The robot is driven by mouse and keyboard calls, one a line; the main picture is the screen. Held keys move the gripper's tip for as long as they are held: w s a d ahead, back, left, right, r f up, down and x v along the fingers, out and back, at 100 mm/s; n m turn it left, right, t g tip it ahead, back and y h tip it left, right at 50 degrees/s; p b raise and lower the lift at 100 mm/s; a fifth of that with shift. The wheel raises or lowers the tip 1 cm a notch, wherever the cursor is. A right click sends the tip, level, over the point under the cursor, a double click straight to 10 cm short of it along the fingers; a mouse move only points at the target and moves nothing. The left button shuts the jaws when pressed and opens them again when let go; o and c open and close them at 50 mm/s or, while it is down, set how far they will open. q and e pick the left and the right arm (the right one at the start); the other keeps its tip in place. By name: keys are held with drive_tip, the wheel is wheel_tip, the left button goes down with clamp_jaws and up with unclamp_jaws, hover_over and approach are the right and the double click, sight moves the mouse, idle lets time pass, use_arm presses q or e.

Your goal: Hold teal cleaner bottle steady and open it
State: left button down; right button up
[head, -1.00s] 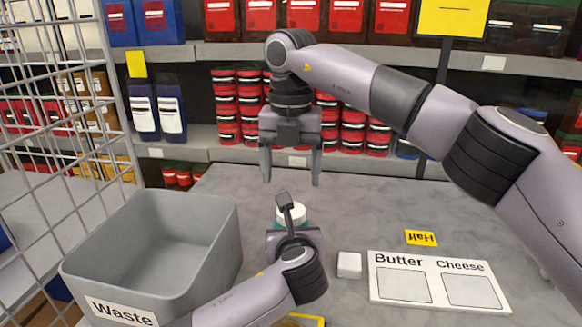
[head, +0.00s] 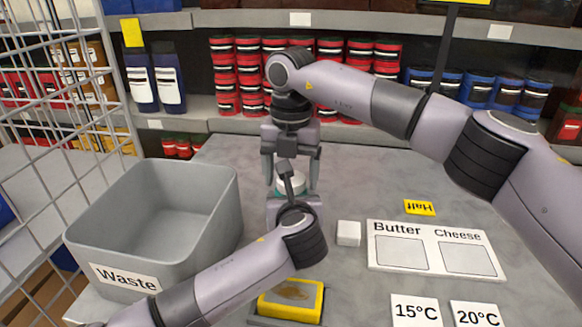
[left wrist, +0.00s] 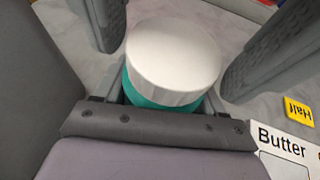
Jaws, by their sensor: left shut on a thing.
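The teal cleaner bottle (left wrist: 143,92) stands upright with a wide white cap (left wrist: 172,55). In the head view, the bottle is mostly hidden behind my left gripper (head: 291,190), and only a bit of cap and teal shows. My left gripper is shut on the bottle, low under the cap. My right gripper (head: 291,178) points down from above. Its fingers are apart, one on each side of the cap, and they also show in the left wrist view (left wrist: 183,45). There, gaps show between these fingers and the cap.
A grey Waste bin (head: 205,262) stands at left beside a wire rack (head: 60,110). A small white block (head: 348,233) and a Butter/Cheese board (head: 436,250) lie to the right. Stocked shelves (head: 200,105) line the back.

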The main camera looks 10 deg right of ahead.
drive_tip(key=c, duration=1.1)
drive_tip(key=n, duration=0.6)
drive_tip(key=shift+n, duration=0.4)
drive_tip(key=o, duration=1.2)
drive_tip(key=shift+c, duration=0.2)
drive_tip(key=shift+r, duration=0.15)
drive_tip(key=shift+r, duration=2.15)
use_arm(q)
unclamp_jaws()
